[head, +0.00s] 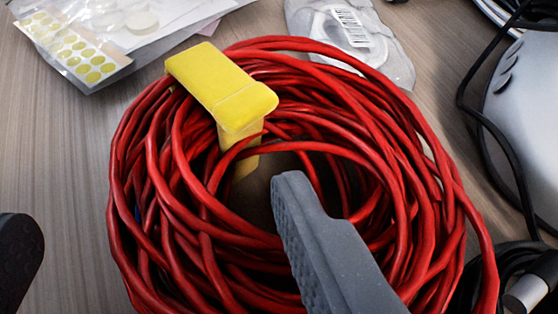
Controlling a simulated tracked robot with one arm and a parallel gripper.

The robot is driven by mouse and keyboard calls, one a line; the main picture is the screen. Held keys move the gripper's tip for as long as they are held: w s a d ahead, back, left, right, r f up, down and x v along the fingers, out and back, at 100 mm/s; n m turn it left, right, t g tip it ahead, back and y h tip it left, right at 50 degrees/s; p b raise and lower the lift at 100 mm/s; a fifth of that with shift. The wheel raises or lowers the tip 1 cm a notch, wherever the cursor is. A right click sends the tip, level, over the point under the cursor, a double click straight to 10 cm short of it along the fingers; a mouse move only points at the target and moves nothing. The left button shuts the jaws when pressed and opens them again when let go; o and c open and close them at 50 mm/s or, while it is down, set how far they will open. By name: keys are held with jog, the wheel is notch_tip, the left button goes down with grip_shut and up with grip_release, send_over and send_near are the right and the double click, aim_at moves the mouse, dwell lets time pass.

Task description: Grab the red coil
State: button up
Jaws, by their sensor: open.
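The red coil (420,165) is a thick, loosely wound bundle of red cable lying on the table and filling the middle of the head view. A yellow strap or clip (220,88) sits over its upper left part and reaches into the centre opening. My gripper (155,208) is open. Its grey finger is over the coil's centre opening and hides part of the lower right windings. Its dark finger is at the left edge, outside the coil, so the coil's left side lies between the fingers. Whether either finger touches the cable cannot be told.
A clear bag and a sheet of yellow round stickers (75,52) lie at the upper left. A clear bag with a barcode label (350,28) lies behind the coil. Black cables (475,120) and a pale grey device (525,125) are at the right. Bare table (70,150) shows at left.

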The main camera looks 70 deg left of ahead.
aim_at(165, 204)
jog(key=x, duration=0.3)
jog(key=shift+w+a+f, duration=0.1)
jog(key=shift+a+f, duration=0.05)
jog(key=shift+a, duration=0.15)
jog(key=c, duration=1.3)
